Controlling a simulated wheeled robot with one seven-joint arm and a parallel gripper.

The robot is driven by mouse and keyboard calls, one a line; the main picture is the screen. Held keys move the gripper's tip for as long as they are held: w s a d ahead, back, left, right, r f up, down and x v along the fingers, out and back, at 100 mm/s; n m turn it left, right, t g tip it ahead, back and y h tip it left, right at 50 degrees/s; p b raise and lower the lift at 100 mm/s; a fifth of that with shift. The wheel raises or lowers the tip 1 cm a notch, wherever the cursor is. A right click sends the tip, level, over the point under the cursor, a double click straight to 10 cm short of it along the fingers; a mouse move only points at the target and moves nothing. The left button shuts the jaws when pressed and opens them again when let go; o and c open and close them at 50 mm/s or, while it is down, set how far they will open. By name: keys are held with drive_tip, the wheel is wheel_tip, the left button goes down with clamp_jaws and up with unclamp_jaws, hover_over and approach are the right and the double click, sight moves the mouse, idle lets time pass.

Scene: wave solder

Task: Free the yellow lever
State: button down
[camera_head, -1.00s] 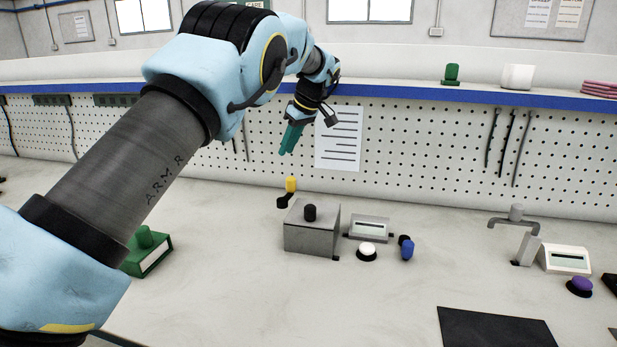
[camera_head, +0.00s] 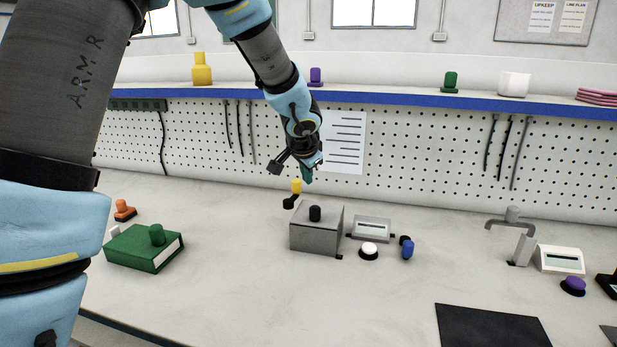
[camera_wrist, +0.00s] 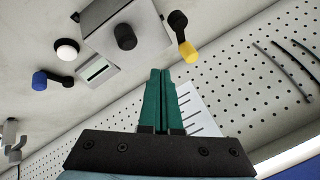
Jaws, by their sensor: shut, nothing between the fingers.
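The yellow lever (camera_head: 296,186) has a yellow grip on a black arm and stands at the back left of a grey box (camera_head: 316,238) with a black knob (camera_head: 315,213). In the wrist view the lever (camera_wrist: 187,52) is at the upper right, beside the grey box (camera_wrist: 150,30). My gripper (camera_head: 307,178) is above and just right of the lever in the head view, apart from it. In the wrist view its green fingers (camera_wrist: 160,72) are together with nothing between them, pointing near the box and lever.
A small display unit (camera_head: 371,229), a white button (camera_head: 368,251) and a blue lever (camera_head: 407,249) stand right of the box. A green box (camera_head: 145,247) lies to the left. A pegboard (camera_head: 430,145) rises behind. A black mat (camera_head: 490,326) lies at front right.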

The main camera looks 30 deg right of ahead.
approach(301, 205)
drive_tip(key=d, duration=0.3)
drive_tip(key=shift+w+d+f, duration=0.1)
drive_tip(key=shift+f, duration=0.2)
drive_tip(key=w+p, duration=0.2)
drive_tip(key=w, duration=0.1)
drive_tip(key=shift+w+f+p, duration=0.15)
drive_tip(key=shift+p, duration=0.2)
drive_tip(key=shift+w+f+p, duration=0.2)
drive_tip(key=shift+w+p, duration=0.1)
drive_tip(key=shift+w, duration=0.3)
